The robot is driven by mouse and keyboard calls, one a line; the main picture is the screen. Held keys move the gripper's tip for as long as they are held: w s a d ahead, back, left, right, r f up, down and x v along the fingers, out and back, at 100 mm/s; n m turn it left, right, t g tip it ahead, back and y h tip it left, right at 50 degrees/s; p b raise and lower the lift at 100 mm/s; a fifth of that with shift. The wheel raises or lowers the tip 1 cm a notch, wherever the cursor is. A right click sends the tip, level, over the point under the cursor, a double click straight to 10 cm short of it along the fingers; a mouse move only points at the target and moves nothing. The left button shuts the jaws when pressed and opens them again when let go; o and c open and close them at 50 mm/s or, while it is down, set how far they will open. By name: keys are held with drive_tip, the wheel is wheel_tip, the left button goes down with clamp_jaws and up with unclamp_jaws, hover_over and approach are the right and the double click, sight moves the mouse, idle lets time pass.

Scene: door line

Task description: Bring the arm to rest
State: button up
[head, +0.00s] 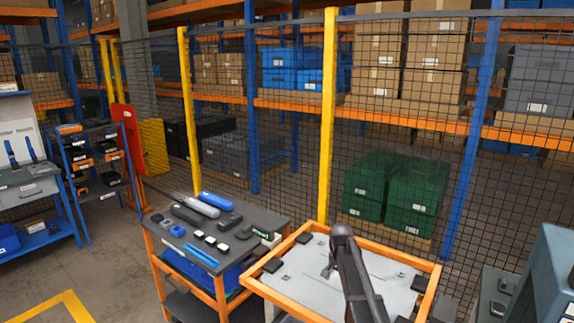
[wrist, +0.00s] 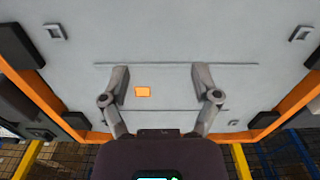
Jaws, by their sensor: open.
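My arm reaches in from the bottom of the head view, and my gripper (head: 328,270) is partly hidden behind it. My gripper points down over a pale grey panel (head: 388,268) set in an orange frame (head: 282,247). In the wrist view my gripper (wrist: 161,75) has its two fingers spread wide apart, with nothing held between them. The grey panel (wrist: 255,40) fills the view beyond the fingers. A small orange patch (wrist: 142,92) shows between the fingers. I cannot tell how high the fingertips are above the panel.
Left of the frame is a cart (head: 160,240) with a dark top bearing tools, including a blue cylinder (head: 217,201). A mesh fence with yellow posts (head: 328,115) stands behind. A blue-grey machine (head: 548,270) stands at the right. Open floor (head: 110,255) lies at the left.

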drive_tip(key=s+f+n+b, duration=0.3)
drive_tip(key=s+f+b, duration=0.1)
drive_tip(key=s, duration=0.9)
drive_tip(key=s+f+n+b, duration=0.3)
drive_tip(key=s+f+b, duration=0.1)
drive_tip(key=s, duration=0.9)
drive_tip(key=shift+s+f+n+b, duration=0.3)
drive_tip(key=shift+f+b, duration=0.1)
drive_tip(key=shift+f, duration=0.15)
